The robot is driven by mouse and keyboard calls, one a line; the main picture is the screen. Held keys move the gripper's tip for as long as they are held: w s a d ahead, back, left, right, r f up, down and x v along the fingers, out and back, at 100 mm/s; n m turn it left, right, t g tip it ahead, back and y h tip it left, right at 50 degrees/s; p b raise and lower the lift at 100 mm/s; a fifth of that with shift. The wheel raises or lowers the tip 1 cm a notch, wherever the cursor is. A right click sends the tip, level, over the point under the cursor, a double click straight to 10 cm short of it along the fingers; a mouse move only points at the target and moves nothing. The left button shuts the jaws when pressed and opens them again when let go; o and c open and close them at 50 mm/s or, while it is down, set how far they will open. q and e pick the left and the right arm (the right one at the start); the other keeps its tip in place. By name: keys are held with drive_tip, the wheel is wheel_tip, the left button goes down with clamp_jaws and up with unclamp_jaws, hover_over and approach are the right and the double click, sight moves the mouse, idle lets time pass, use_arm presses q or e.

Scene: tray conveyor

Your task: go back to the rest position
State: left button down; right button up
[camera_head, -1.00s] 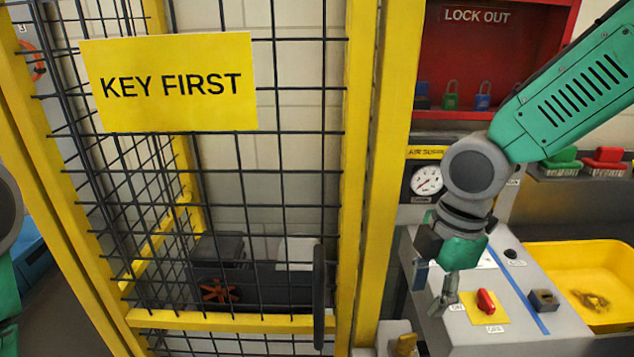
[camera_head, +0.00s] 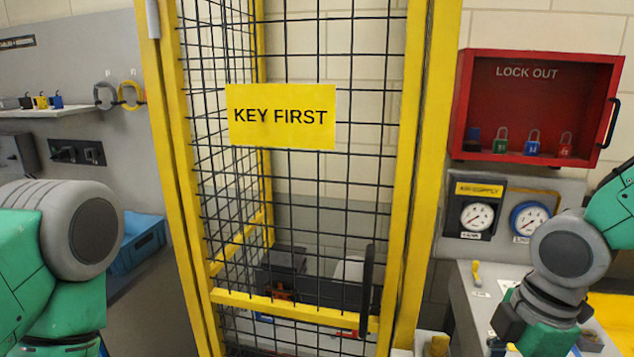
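My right gripper (camera_head: 545,344) is at the lower right, in front of the grey control box, and points down. The bottom edge of the picture cuts off its fingertips, so I cannot tell whether it is open or shut. No held object shows. My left arm (camera_head: 60,250) comes in at the left with its grey joint and green links. Its gripper is outside the picture.
A yellow-framed mesh door (camera_head: 300,205) with a KEY FIRST sign (camera_head: 282,116) stands ahead. A red lockout cabinet (camera_head: 540,85) with several padlocks hangs at right above gauges. The grey control box (camera_head: 480,318) is below. A blue bin (camera_head: 138,243) is at left.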

drive_tip(key=s+f+m+b, duration=0.4)
drive_tip(key=f+b, duration=0.1)
drive_tip(key=f, duration=0.7)
drive_tip(key=s+f+m+b, duration=0.3)
drive_tip(key=f+m+b, duration=0.1)
drive_tip(key=f, duration=0.8)
drive_tip(key=s+f+m+b, duration=0.4)
drive_tip(key=f+m+b, duration=0.1)
drive_tip(key=f, duration=0.7)
drive_tip(key=s+d+f+m+h+b, duration=0.1)
drive_tip(key=s+d+f+m+b, duration=0.2)
drive_tip(key=f, duration=0.6)
drive_tip(key=s+m+b, duration=0.1)
drive_tip(key=s, duration=0.1)
drive_tip(key=shift+s+d+t+h, duration=0.15)
drive_tip(key=shift+s+t+h, duration=0.15)
drive_tip(key=shift+w+f, duration=0.1)
drive_tip(key=shift+f, duration=0.05)
